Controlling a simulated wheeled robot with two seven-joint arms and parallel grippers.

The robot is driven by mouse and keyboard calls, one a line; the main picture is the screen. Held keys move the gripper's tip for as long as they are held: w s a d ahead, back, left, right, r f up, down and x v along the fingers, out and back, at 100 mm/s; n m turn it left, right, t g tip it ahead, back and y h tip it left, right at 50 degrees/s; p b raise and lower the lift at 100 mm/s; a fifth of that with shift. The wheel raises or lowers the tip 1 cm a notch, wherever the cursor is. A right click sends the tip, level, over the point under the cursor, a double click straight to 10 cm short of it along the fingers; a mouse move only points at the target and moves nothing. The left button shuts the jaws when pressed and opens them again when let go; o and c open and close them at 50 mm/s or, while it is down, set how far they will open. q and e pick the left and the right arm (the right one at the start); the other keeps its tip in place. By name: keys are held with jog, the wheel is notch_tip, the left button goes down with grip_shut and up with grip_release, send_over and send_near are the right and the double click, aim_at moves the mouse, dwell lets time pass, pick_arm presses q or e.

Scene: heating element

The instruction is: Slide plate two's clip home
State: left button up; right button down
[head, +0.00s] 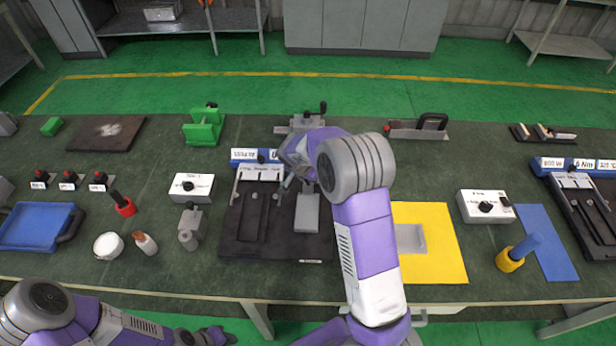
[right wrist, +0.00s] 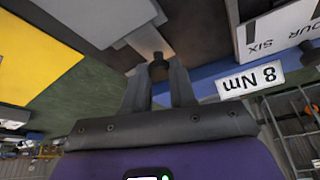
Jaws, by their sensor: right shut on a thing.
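A black fixture board (head: 285,246) lies in the middle of the bench, with a dark slotted plate (head: 250,212) on its left and a grey plate (head: 307,212) on its right. My right gripper (right wrist: 158,74) is shut on a small dark knob (right wrist: 157,66) at the end of a light grey clip strip (right wrist: 146,42) beside the grey plate, which also shows in the right wrist view (right wrist: 98,18). In the head view my right arm hides the clip and most of the gripper. My left gripper (head: 222,336) is low at the front edge, away from the fixture; its jaws are unclear.
A blue rail with an "8 Nm" label (right wrist: 251,80) stands close to the right gripper. A yellow mat (head: 440,255) with a grey tray (head: 410,238) lies to the right. A white switch box (head: 191,187), a grey post (head: 188,238) and a red-collared tool (head: 124,205) stand to the left.

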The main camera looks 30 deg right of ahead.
aim_at(303, 194)
jog(key=shift+s+a+f, duration=0.1)
jog(key=shift+s, duration=0.05)
jog(key=c, duration=0.9)
grip_release()
jog(key=shift+s, duration=0.1)
jog(key=shift+p+v, duration=0.35)
jog(key=shift+v, duration=3.5)
